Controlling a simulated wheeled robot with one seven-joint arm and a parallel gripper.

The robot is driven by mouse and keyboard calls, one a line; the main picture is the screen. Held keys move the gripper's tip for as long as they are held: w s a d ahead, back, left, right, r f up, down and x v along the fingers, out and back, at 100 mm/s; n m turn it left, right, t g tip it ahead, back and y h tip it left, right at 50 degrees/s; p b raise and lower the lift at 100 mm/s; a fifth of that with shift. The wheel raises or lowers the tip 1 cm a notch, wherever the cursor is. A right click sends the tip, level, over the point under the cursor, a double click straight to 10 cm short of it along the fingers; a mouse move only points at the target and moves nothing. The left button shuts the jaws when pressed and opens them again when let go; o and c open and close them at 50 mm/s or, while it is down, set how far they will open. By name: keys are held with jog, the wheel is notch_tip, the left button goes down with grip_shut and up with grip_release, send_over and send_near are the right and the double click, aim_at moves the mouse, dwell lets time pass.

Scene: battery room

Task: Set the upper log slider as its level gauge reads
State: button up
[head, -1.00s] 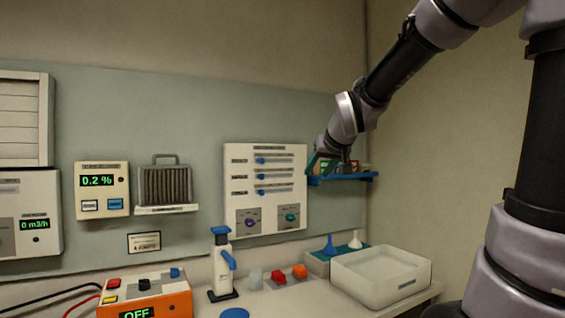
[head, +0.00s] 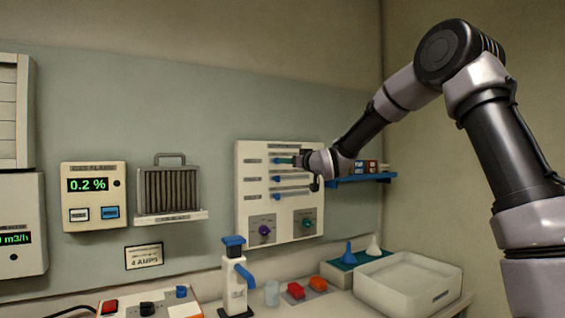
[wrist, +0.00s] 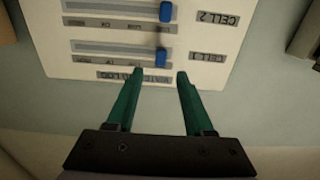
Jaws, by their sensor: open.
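The white log panel (head: 245,190) on the wall carries three horizontal sliders with blue knobs. In the wrist view the panel is upside down. The upper slider's blue knob (wrist: 162,57), beside the CELL 1 label, is just beyond my fingertips and between their lines. The middle slider's knob (wrist: 166,12) is farther up, beside the CELL 2 label. My gripper (wrist: 160,73) is open and empty, with green fingers. In the head view my gripper (head: 280,160) is at the upper slider and covers part of it. I cannot pick out the level gauge.
A shelf (head: 360,179) with small boxes is right of the panel. Purple (head: 263,231) and green (head: 305,222) knobs are on the lower panel. A 0.2 % meter (head: 95,196) and a finned unit (head: 170,190) hang left. A white tray (head: 405,292) is on the bench below.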

aim_at(276, 161)
jog(key=x, duration=0.6)
jog(key=shift+a, duration=0.15)
jog(key=shift+c, duration=0.3)
grip_shut()
jog(key=shift+w, duration=0.1)
dwell(0.9)
